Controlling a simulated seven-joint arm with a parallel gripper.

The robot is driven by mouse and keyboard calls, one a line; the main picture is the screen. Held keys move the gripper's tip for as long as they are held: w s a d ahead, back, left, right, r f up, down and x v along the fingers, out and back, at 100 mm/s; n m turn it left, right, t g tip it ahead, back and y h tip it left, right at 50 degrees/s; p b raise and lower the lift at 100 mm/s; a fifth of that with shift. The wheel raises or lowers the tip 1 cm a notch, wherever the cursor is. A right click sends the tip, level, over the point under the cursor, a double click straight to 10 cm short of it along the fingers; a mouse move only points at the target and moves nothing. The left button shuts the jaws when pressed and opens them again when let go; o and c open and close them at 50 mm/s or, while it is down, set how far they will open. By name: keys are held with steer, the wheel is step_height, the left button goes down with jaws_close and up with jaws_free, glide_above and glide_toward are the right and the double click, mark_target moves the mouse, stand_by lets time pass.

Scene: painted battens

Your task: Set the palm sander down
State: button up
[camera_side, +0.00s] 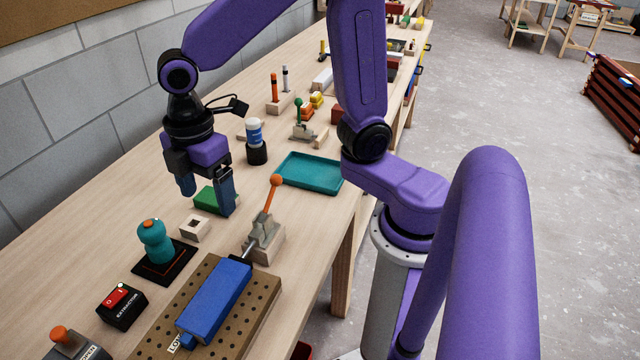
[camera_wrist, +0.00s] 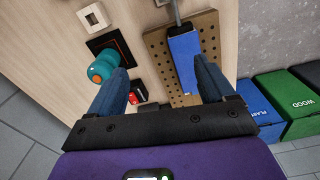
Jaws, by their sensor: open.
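The palm sander (camera_side: 154,243) is teal with an orange spot on top. It stands upright on a black square pad (camera_side: 181,268) with an orange outline, left of the perforated board. In the wrist view the sander (camera_wrist: 103,67) is beside the left finger, on the pad (camera_wrist: 107,44); I cannot tell from this view whether they touch. My gripper (camera_side: 207,202) is open and empty, above the bench and farther back than the sander. Both fingers (camera_wrist: 160,68) show in the wrist view with nothing between them. A blue batten (camera_side: 215,302) lies on the perforated board (camera_side: 256,312).
An orange-handled clamp (camera_side: 264,236) stands at the batten's end. A red-topped switch box (camera_side: 121,304) is in front of the pad. A pale holed block (camera_side: 195,229) and a green block (camera_side: 208,199) are near my gripper. A teal tray (camera_side: 312,172) lies farther back.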

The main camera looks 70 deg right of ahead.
steer(key=s+d+m, duration=0.2)
steer(key=s+d, duration=0.2)
steer(key=s, duration=0.4)
steer(key=s+d+f+m, duration=0.1)
steer(key=s+d, duration=0.4)
steer(key=s, duration=0.3)
steer(key=shift+s+f+m, duration=0.15)
steer(key=shift+s+m, duration=0.15)
steer(key=shift+m, duration=0.1)
stand_by(1.0)
